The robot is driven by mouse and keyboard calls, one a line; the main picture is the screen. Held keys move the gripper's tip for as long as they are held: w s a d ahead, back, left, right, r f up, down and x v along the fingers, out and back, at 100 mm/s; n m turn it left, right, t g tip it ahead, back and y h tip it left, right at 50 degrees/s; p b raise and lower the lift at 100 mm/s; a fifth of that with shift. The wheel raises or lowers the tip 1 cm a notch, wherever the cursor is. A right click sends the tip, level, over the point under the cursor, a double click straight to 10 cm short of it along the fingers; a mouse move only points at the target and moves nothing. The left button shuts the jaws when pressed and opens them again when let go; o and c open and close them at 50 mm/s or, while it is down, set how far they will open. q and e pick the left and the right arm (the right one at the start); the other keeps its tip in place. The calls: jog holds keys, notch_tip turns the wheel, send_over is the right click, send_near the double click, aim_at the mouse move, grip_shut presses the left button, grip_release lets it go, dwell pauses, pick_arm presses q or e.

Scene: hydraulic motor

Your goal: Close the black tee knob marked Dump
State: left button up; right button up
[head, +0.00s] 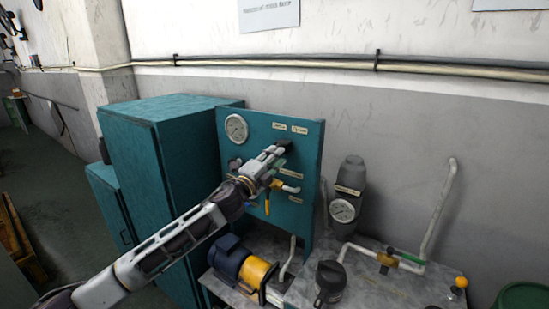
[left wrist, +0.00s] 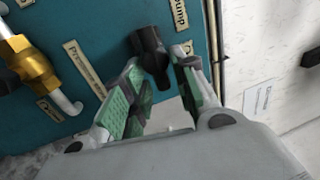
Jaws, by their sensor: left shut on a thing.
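The black tee knob (left wrist: 148,42) is on the teal panel (left wrist: 110,22), beside a label (left wrist: 179,14) whose visible letters read "ump". Its lower part lies between the green-padded fingers of my left gripper (left wrist: 158,95). The gripper is shut on it. In the head view, my left gripper (head: 277,154) reaches the front of the panel (head: 310,135), with a small dark part of the knob (head: 285,142) showing at its tip. My right gripper is not in view.
A round gauge (head: 236,128) is at the panel's upper left. A blue and yellow motor (head: 243,266) stands below. A dark filter with a gauge (head: 343,210) stands to the right.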

pick_arm(q)
jog(key=shift+f, duration=0.15)
jog(key=o, duration=1)
jog(key=v, duration=1.2)
dwell(0.7)
